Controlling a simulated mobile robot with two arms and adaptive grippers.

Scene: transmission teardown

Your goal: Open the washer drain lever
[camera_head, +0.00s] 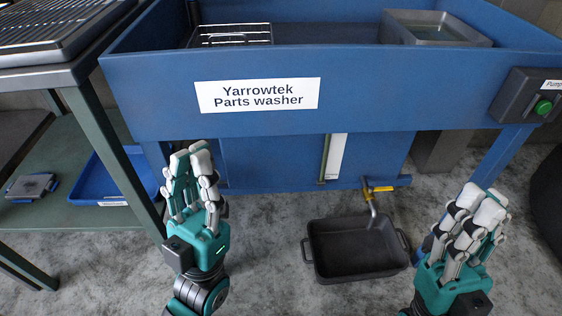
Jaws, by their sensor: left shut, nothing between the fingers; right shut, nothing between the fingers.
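The blue parts washer (400,98) fills the back of the view, with a white label reading Yarrowtek Parts washer. Low on its front right, a drain pipe holds a yellow lever (381,189), which lies roughly sideways. A spout bends down from it over a black drain pan (357,262) on the floor. My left gripper (190,160) is shut and empty in front of the washer, well left of the lever. My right gripper (486,205) is shut and empty, to the right of the pan and lever, apart from both.
A control box with a green button (543,107) is at the washer's right end. At left stands a metal bench (75,75) with a blue tray (100,190) on its lower shelf. A dark round object (550,205) is at the right edge. Floor between my grippers is clear except for the pan.

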